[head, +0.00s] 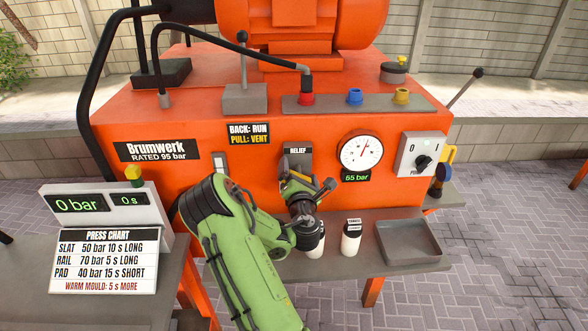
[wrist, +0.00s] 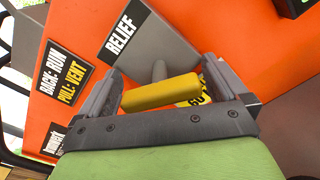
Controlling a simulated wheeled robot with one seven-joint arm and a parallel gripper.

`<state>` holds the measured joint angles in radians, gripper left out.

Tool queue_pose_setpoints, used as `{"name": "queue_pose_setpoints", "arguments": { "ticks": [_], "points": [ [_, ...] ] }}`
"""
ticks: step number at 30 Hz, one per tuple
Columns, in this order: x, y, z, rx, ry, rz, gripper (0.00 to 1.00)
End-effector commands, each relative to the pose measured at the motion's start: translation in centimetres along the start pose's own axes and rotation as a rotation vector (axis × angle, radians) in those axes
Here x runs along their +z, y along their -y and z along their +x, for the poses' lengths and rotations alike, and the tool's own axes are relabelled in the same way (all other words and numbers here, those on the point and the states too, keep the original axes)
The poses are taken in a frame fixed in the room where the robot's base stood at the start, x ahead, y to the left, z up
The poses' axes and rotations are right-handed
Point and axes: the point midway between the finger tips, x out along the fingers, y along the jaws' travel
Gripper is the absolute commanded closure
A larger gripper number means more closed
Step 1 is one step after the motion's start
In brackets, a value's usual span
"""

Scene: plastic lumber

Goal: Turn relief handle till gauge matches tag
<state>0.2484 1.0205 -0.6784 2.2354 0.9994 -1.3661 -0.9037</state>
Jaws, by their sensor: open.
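The relief handle (wrist: 160,93) is a yellow bar on a grey stem below the RELIEF plate. In the wrist view it lies across the space between my open gripper's (wrist: 163,85) two fingers; firm contact cannot be told. In the head view my gripper (head: 302,182) is in front of the relief fitting and hides most of it. The gauge (head: 361,152) is a white dial, and its display (head: 357,177) reads 65 bar. A yellow tag (wrist: 203,97) shows behind the handle, partly hidden by my right finger; it seems to read 60.
A switch box (head: 423,155) is right of the gauge. Below stand two white-and-black containers, one (head: 351,238) beside my wrist, and an empty grey tray (head: 408,240). A press chart (head: 104,260) and a 0 bar display (head: 76,204) are at left. A lever (head: 243,70) stands on top.

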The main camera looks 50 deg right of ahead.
Motion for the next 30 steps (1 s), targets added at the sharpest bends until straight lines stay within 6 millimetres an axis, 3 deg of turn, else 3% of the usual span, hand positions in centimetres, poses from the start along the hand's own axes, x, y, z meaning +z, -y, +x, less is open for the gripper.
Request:
{"name": "queue_pose_setpoints", "arguments": {
  "ticks": [5, 15, 23, 30],
  "points": [
    [0.01, -0.02, 0.0, 0.0, 0.0, 0.0, 0.02],
    [-0.02, -0.02, 0.0, 0.0, -0.001, 0.0, 0.52],
    [-0.02, -0.03, 0.0, 0.0, -0.001, 0.029, 0.52],
    [-0.02, -0.03, 0.01, 0.0, -0.001, 0.157, 0.52]
  ]
}}
